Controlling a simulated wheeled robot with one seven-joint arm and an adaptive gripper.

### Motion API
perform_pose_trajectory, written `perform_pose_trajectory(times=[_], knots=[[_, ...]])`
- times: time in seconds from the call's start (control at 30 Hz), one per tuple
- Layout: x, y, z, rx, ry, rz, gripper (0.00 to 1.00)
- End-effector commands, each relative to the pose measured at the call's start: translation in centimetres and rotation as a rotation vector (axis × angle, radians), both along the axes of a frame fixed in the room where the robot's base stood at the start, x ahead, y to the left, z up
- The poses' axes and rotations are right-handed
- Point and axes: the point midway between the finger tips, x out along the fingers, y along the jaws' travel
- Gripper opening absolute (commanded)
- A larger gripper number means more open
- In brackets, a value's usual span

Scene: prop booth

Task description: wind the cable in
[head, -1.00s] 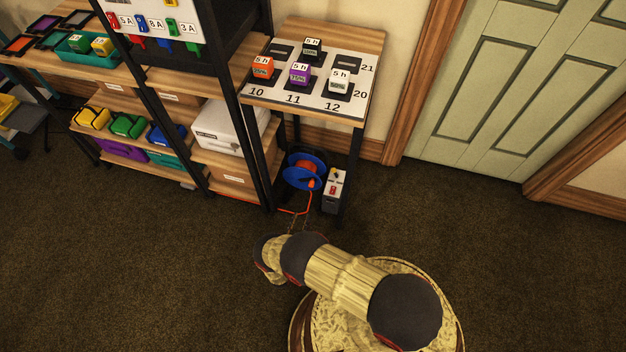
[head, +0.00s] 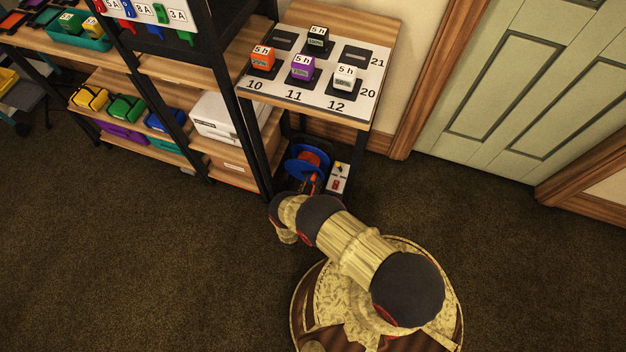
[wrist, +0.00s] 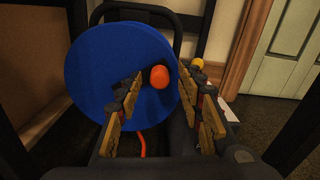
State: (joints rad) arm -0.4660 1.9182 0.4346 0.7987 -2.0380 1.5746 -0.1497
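The cable reel, a big blue disc (wrist: 105,75), fills the left and middle of the wrist view. Its blue rim (head: 297,168) also shows in the head view, on the floor under the end of the rack. An orange knob (wrist: 159,77) stands out from the disc's right side. My gripper (wrist: 162,86) is open, its fingers on either side of the knob in the picture; I cannot tell whether they touch it. A short piece of orange cable (wrist: 142,146) shows below the disc. In the head view my arm hides the gripper and the lower reel.
A small grey box with a red switch (head: 338,184) stands right of the reel. Black rack posts (head: 361,165) and the labelled table top (head: 318,88) with several coloured blocks frame the reel closely. Dark carpet (head: 150,260) is open in front.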

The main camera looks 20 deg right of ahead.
Motion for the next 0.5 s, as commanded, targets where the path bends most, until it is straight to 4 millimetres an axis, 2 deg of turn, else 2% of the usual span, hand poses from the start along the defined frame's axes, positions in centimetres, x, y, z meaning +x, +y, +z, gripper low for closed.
perform_pose_trajectory(times=[0.2, 0.5], knots=[[1.5, -1.1, 0.0, 0.0, 0.0, 0.0, 0.38], [1.7, -1.2, 0.1, 0.0, 0.0, 0.001, 0.38]])
